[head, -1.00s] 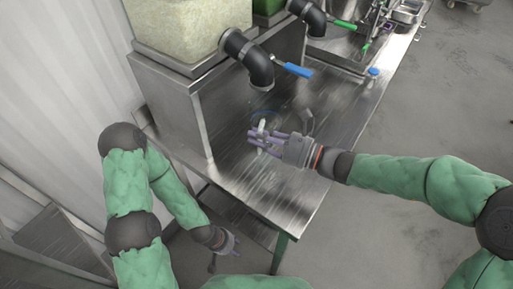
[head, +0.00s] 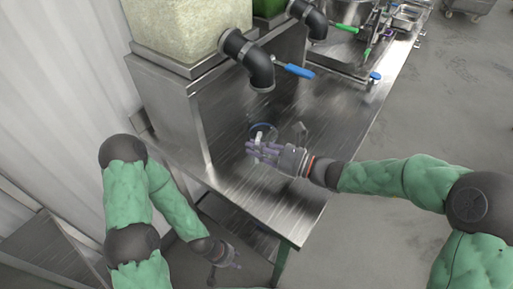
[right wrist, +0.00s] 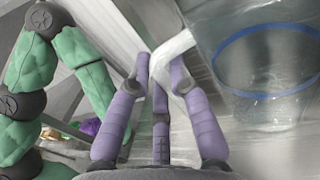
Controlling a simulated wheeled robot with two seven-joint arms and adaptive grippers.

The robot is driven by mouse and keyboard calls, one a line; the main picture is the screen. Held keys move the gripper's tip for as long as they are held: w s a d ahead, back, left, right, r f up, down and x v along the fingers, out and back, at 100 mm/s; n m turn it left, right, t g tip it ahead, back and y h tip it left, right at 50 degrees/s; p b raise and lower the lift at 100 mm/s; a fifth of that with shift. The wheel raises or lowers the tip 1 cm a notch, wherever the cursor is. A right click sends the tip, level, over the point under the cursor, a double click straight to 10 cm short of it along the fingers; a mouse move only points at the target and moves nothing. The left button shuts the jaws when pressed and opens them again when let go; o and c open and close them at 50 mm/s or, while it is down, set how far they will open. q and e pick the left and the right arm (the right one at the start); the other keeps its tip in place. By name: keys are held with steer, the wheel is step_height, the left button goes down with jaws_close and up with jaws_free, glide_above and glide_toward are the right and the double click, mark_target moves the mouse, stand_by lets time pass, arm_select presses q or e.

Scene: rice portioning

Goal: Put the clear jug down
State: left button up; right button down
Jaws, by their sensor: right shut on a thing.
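The clear jug (head: 264,128) has a blue ring and a pale handle. It is at the steel bench, below the black spout, and is hard to make out in the head view. In the right wrist view the jug (right wrist: 262,98) fills the right side, see-through. My right gripper (head: 256,149) is shut on the handle, with its purple fingers (right wrist: 160,85) around the white handle (right wrist: 170,46). The jug looks upright and close to the bench top; I cannot tell if its base touches. My left gripper (head: 234,257) hangs low beside the bench, apart from the jug; its fingers are too small to judge.
The steel bench (head: 285,200) is bare in front of the jug. A rice bin (head: 180,30) stands on a steel stand at the back left, with a black spout (head: 258,65) and blue lever (head: 299,71). Trays and tools lie at the far end.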

steer(key=shift+f, duration=0.2)
steer(key=c, duration=1.2)
jaws_free()
steer(key=shift+o, duration=0.2)
steer(key=shift+r, duration=0.15)
steer(key=shift+d+r, duration=0.1)
steer(key=shift+d, duration=0.1)
steer(key=p+v, duration=0.3)
steer(key=v, duration=0.8)
steer(key=shift+s+d, duration=0.2)
steer(key=shift+d, duration=0.1)
